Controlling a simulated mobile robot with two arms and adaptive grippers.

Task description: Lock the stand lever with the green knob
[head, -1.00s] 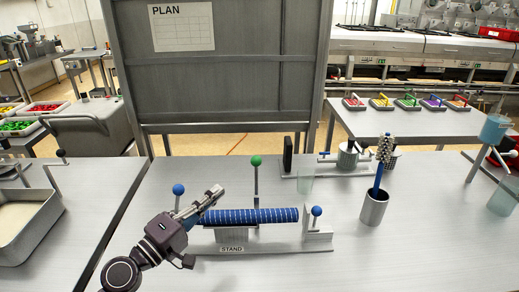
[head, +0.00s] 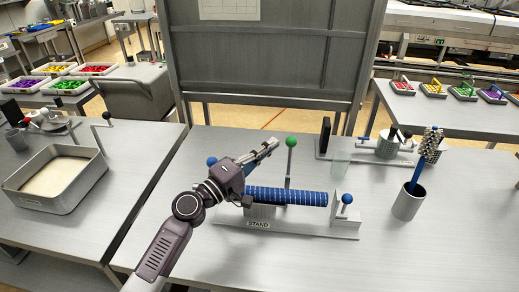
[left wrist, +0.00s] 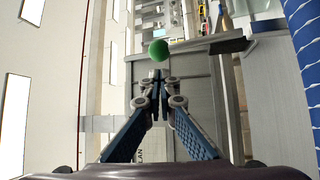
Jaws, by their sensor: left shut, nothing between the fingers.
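The stand (head: 308,227) is a grey base labelled STAND on the table, with a blue striped roll (head: 300,197) lying across it. Behind the roll rises an upright thin lever with a green knob (head: 291,141) on top. A blue knob (head: 347,199) sits at the stand's right end; another blue knob (head: 212,161) shows partly behind my arm. My left gripper (head: 272,146) is shut and empty, above the roll's left end, its tips just left of the green knob. In the left wrist view the green knob (left wrist: 158,50) appears just beyond the shut fingertips, apparently apart from them.
A grey cup with a brush (head: 408,203) stands right of the stand. A grey board (head: 270,60) stands beyond the table. The front right of the table is clear.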

